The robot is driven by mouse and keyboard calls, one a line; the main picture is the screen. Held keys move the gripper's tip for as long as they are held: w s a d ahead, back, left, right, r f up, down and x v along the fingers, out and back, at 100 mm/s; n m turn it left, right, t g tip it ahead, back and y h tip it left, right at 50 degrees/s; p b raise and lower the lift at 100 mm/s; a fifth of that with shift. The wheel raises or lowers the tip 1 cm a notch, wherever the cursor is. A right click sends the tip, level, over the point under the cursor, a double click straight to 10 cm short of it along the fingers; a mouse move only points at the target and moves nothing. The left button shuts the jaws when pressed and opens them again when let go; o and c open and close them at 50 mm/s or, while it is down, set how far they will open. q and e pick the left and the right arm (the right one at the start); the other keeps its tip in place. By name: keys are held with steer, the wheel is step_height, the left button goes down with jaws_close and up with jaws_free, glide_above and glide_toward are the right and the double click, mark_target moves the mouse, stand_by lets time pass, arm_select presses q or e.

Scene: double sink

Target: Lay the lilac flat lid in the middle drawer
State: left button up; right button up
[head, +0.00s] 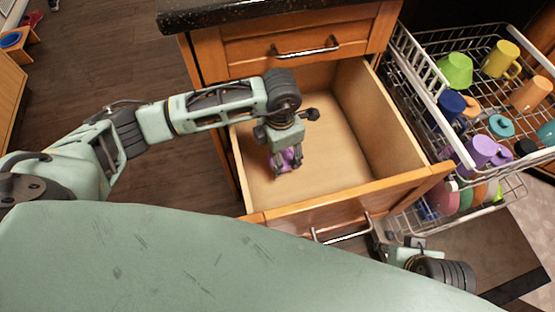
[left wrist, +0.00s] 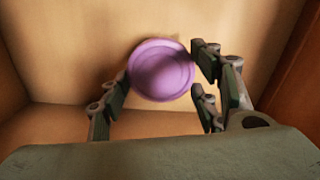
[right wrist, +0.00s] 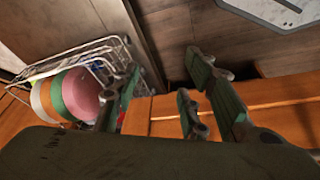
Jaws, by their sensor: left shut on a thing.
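The lilac flat lid (left wrist: 162,70) is round and sits between the fingers of my left gripper (left wrist: 160,88), which is shut on it. In the head view my left gripper (head: 286,166) points down inside the open middle drawer (head: 345,150), towards its left side, and mostly hides the lid (head: 290,156). I cannot tell whether the lid touches the drawer bottom. My right gripper (head: 385,240) is outside the drawer, by the right end of its handle (head: 342,236). In the right wrist view its fingers (right wrist: 160,115) are apart, beside the wooden drawer front.
A wire dish rack (head: 440,100) with several cups and colourful plates stands right of the drawer. A closed drawer (head: 300,40) and dark countertop (head: 230,12) lie above. The right part of the drawer floor is bare.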

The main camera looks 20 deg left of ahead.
arm_select(q)
steer(key=shift+w+a+f, duration=0.15)
steer(key=shift+a+f, duration=0.25)
steer(key=shift+a, duration=0.15)
step_height(320, 180, down, 3)
steer(key=shift+f+b, duration=0.15)
steer(key=shift+b, duration=0.35)
steer(key=shift+f, duration=0.25)
arm_select(e)
steer(key=shift+v, duration=0.95)
arm_select(q)
steer(key=shift+f, duration=0.2)
steer(key=o, duration=1)
steer(key=shift+o, duration=0.2)
arm_select(e)
steer(key=shift+s+f, duration=0.1)
steer(key=shift+f, duration=0.05)
arm_select(q)
steer(key=shift+r, duration=0.15)
